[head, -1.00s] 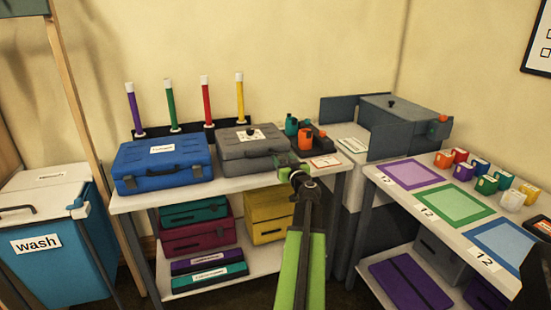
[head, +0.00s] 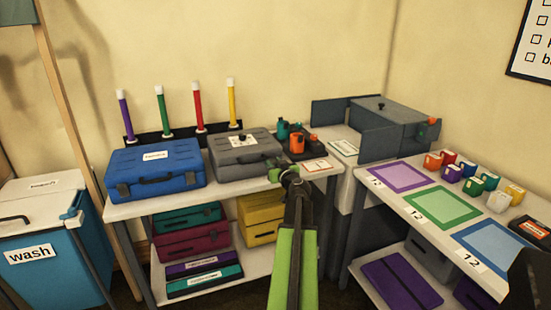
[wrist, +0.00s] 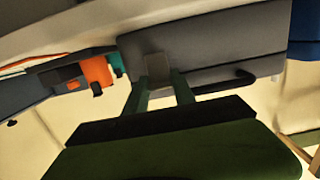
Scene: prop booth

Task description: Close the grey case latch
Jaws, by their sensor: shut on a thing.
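The grey case (head: 240,171) lies closed-looking on the white table, with a dark handle on its front and a white label on top. My gripper (head: 277,168) is at the right end of its front face. In the wrist view, the grey case (wrist: 225,48) fills the upper middle. The grey case latch (wrist: 157,66), a small lighter grey tab, sits between the two green fingers of my gripper (wrist: 161,88), which is shut on it. In the head view my gripper hides the latch, and I cannot tell its exact angle.
A blue case (head: 155,180) stands left of the grey case. Coloured cases fill the shelf below. A table with coloured mats (head: 442,206) stands at right.

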